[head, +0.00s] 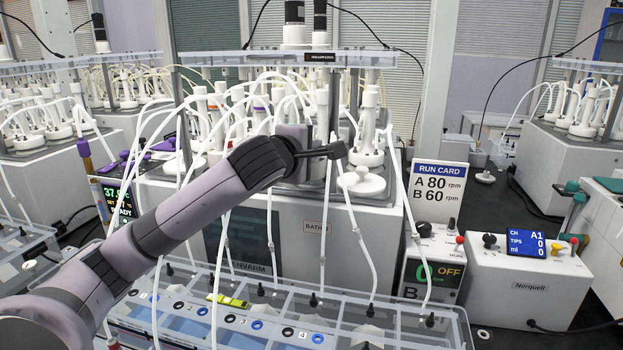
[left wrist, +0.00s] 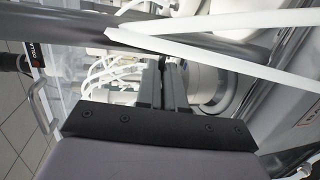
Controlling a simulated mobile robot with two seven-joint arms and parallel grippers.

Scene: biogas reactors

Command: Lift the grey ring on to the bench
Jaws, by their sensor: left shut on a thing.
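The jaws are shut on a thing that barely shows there. In the left wrist view the gripper fingers (left wrist: 172,80) touch or overlap a pale grey round rim (left wrist: 222,85), which I take for the grey ring; most of it is hidden. The dark bench top (head: 495,200) shows between the instruments at the right. My right gripper is not in view.
Loose white tubes (head: 352,225) hang in front of the reactors, close to my arm. A clear-lidded tray (head: 390,318) with small coloured rings lies at the front. A run card (head: 437,190), a pump box (head: 435,265) and a white Norquell box (head: 530,285) stand at the right.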

